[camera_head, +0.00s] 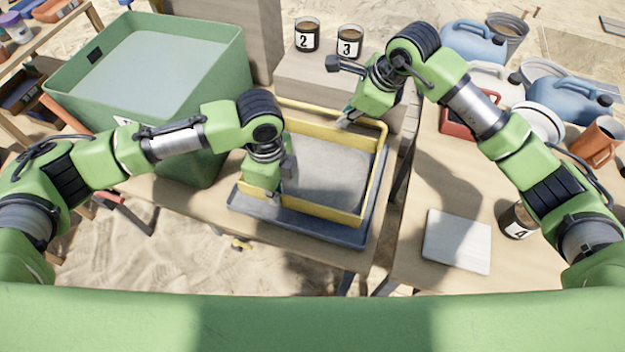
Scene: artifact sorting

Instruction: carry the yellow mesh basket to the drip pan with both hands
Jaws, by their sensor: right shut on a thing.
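The yellow mesh basket (377,180) has a yellow frame and a grey mesh floor. It is over the dark grey drip pan (300,228), whose rim shows along the front and right; I cannot tell if the basket rests on it or hangs just above. My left gripper (264,192) points down at the basket's left side, and its fingertips are hidden by its own body. My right gripper (345,122) is shut on the basket's far rim.
A large green bin of water (75,85) stands at the far left. Jars marked 2 (306,36) and 3 (349,42) sit on a block behind the basket. The right table holds a white slab (457,241), jar 4 (517,221), and several blue jugs (570,98).

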